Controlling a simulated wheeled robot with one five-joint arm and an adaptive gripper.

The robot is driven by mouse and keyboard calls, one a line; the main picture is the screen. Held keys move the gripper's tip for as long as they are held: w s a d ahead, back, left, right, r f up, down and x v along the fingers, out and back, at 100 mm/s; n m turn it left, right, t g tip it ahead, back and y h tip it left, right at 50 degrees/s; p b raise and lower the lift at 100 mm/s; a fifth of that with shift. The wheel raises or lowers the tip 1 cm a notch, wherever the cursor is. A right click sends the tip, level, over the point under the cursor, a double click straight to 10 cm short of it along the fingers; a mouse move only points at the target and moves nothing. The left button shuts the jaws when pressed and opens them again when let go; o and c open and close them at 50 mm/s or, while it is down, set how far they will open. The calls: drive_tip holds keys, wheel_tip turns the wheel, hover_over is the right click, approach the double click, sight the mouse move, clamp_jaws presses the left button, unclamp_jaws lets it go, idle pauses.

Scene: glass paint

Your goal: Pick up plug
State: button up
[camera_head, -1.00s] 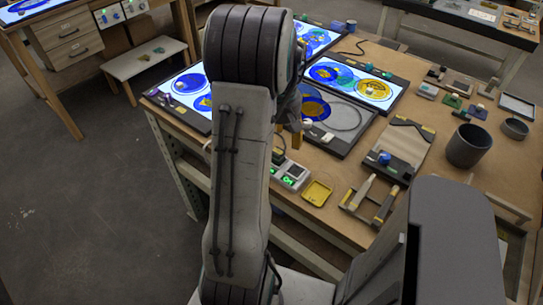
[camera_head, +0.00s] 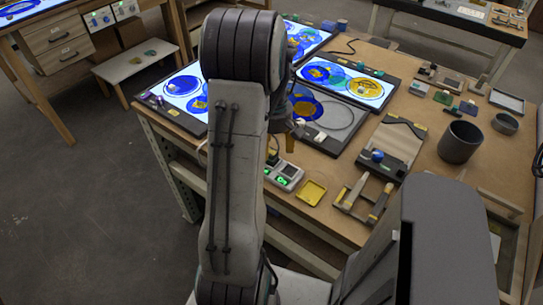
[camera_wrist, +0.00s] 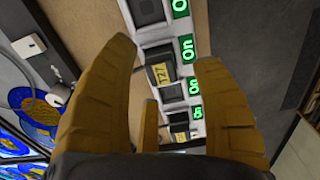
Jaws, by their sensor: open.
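In the wrist view, a pale power strip (camera_wrist: 183,20) with several green "On" labels runs between my fingers. A dark block with a yellow T27 tag (camera_wrist: 159,62) sits on the strip; it may be a plug, but I cannot tell for sure. A second dark, yellow-tagged block (camera_wrist: 180,126) is nearer my palm. My gripper (camera_wrist: 164,52) is open, its yellow fingers on either side of the strip, with nothing seen held. In the head view, the strip (camera_head: 284,175) lies at the table's near edge, and my arm hides most of my gripper (camera_head: 273,155).
A yellow tray (camera_head: 311,193) and a wooden-handled tool rack (camera_head: 360,200) are right of the strip. Lit panels with coloured glass (camera_head: 348,84) lie behind. A dark cup (camera_head: 460,142) stands at right. A small white piece (camera_wrist: 57,96) shows left of my gripper.

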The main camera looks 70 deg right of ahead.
drive_tip(key=shift+w+d+f, duration=0.1)
drive_tip(key=shift+w+f, duration=0.05)
drive_tip(key=shift+f, duration=2.05)
drive_tip(key=shift+c, duration=0.2)
clamp_jaws()
